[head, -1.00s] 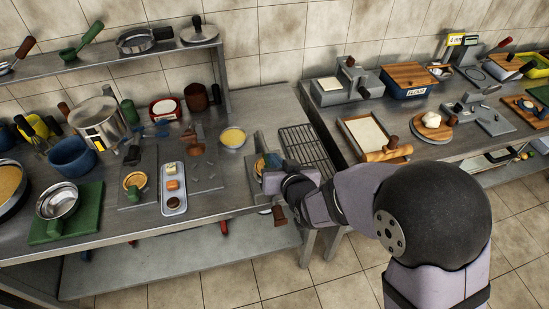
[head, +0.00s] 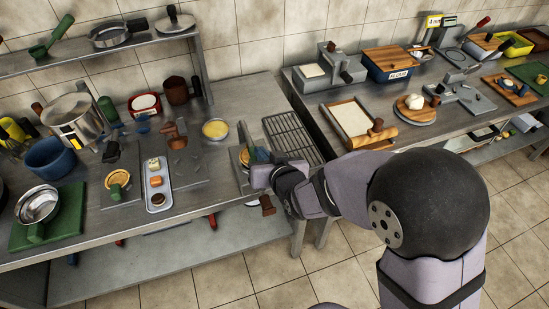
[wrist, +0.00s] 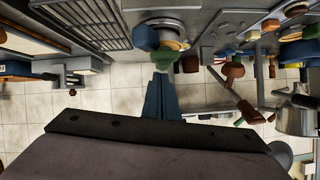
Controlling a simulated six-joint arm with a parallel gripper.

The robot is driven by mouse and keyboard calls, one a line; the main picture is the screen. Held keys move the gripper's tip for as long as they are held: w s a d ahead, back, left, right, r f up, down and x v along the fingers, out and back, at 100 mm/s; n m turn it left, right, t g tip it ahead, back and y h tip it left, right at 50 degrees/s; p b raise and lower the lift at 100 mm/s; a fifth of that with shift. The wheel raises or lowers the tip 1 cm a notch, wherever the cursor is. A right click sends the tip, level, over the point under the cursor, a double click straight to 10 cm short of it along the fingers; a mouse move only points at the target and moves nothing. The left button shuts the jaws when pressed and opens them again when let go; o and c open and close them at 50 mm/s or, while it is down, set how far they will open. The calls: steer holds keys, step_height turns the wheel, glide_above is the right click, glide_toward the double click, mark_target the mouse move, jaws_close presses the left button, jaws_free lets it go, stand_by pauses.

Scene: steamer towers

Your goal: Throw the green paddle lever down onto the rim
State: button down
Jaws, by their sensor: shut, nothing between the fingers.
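A green paddle lever (wrist: 163,57) shows at my fingertips in the wrist view, in front of a round pot with a pale rim (wrist: 172,43). In the head view this pot's yellow-orange ring (head: 245,156) is just left of my gripper, and the lever is mostly hidden. A blue-teal knob (wrist: 145,37) sits beside the lever; it shows blue in the head view (head: 262,155). My gripper (wrist: 161,76) is shut and empty, with its tips at or very near the lever; contact is unclear. In the head view my gripper (head: 255,171) is at the table's front edge.
A wire rack (head: 290,137) lies right of the pot. On the left are a metal bowl of yellow filling (head: 215,129), a tray of small items (head: 158,187) and a similar pot with a green lever (head: 116,193). A brown handle (head: 267,204) sticks out below my gripper.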

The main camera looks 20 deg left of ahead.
steer(key=r, duration=0.1)
steer(key=r+p, duration=0.1)
steer(key=shift+w+r, duration=0.2)
steer(key=shift+r, duration=0.2)
steer(key=f+b+v, duration=0.1)
steer(key=b+v, duration=0.5)
steer(key=v, duration=0.3)
steer(key=shift+s+d, duration=0.5)
steer(key=shift+d, duration=0.1)
steer(key=shift+f, duration=0.15)
